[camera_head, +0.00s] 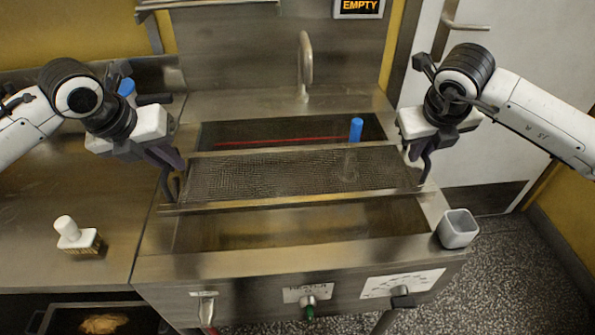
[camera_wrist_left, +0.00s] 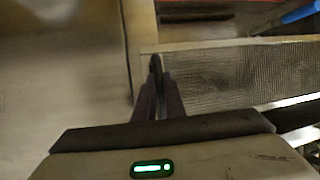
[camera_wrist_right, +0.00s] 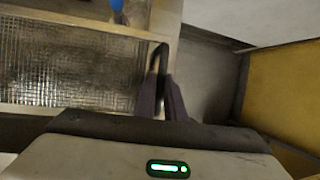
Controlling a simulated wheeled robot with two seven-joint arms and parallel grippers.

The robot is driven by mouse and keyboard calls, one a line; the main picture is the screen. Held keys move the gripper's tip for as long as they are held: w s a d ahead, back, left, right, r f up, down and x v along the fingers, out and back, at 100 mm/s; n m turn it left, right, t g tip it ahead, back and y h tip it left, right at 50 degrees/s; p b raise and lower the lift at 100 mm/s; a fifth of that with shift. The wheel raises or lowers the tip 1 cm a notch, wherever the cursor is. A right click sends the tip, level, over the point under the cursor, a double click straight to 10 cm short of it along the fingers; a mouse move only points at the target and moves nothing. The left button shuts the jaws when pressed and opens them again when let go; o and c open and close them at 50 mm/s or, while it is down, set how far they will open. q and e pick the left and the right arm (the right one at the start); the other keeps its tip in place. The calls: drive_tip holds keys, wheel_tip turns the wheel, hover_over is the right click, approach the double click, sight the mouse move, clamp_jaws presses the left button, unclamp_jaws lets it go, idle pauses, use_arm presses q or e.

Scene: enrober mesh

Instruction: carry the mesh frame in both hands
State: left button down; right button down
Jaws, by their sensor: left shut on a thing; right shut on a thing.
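The mesh frame (camera_head: 290,175) is a long rectangular metal frame with a fine wire mesh. It spans above the sink-like basin from left to right. My left gripper (camera_head: 172,170) is shut on the loop handle at its left end; the handle and mesh also show in the left wrist view (camera_wrist_left: 215,80). My right gripper (camera_head: 420,155) is shut on the dark loop handle at its right end, and the mesh shows in the right wrist view (camera_wrist_right: 70,65). The frame looks about level. Whether it touches the basin rims is hard to tell.
The steel basin (camera_head: 300,262) has a front panel with a heater knob (camera_head: 309,302). A blue-topped item (camera_head: 356,130) stands behind the mesh, near a tap (camera_head: 305,65). A grey cup (camera_head: 458,228) sits at the right corner. A white-knobbed block (camera_head: 76,236) stands on the left counter.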

use_arm(q)
drive_tip(key=shift+r, duration=0.25)
use_arm(e)
drive_tip(key=shift+r, duration=0.25)
